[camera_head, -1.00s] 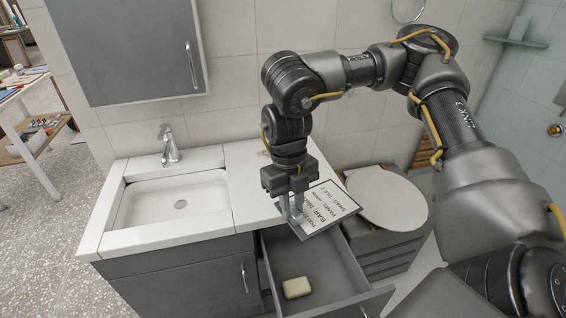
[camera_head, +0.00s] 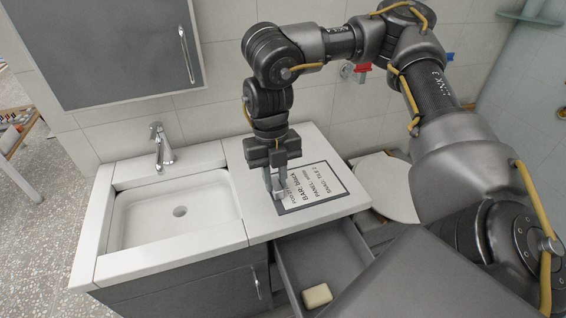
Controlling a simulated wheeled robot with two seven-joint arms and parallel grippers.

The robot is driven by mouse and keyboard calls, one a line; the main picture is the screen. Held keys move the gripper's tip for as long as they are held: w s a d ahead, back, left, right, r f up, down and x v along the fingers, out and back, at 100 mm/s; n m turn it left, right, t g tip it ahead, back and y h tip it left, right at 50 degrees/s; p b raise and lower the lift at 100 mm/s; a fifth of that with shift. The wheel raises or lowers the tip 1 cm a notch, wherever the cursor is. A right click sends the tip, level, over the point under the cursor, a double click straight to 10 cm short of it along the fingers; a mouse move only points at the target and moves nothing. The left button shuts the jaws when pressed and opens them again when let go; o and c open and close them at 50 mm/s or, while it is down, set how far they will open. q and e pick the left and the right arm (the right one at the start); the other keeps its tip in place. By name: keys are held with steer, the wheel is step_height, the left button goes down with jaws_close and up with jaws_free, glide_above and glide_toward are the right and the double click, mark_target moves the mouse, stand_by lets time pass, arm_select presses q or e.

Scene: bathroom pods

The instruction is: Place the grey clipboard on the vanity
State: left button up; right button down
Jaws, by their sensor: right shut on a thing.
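The grey clipboard (camera_head: 322,186), with a white printed sheet on it, is over the right part of the white vanity top (camera_head: 232,158), right of the basin. It looks flat and at or very near the surface; I cannot tell whether it rests fully on it. My right gripper (camera_head: 276,190) is shut on the clipboard's left edge, pointing down. My left gripper is not in view.
The basin (camera_head: 178,212) with its faucet (camera_head: 161,146) fills the vanity's left part. Below the top, an open drawer (camera_head: 330,262) holds a cream soap bar (camera_head: 317,296). A toilet (camera_head: 384,186) stands to the right. A grey wall cabinet (camera_head: 120,45) hangs above.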

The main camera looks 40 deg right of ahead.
steer(key=w+d+f, duration=0.4)
steer(key=w+d+f+p, duration=0.1)
steer(key=w+d+f, duration=0.3)
steer(key=shift+w, duration=0.4)
steer(key=shift+w+d+f, duration=0.3)
steer(key=shift+w+f, duration=0.15)
steer(key=shift+f, duration=0.25)
step_height(320, 180, down, 3)
steer(key=shift+w+d+f+p, duration=0.1)
steer(key=shift+d+f+p, duration=0.1)
steer(key=shift+p, duration=0.2)
steer(key=shift+a, duration=0.1)
steer(key=shift+f, duration=0.1)
steer(key=c, duration=1.3)
jaws_free()
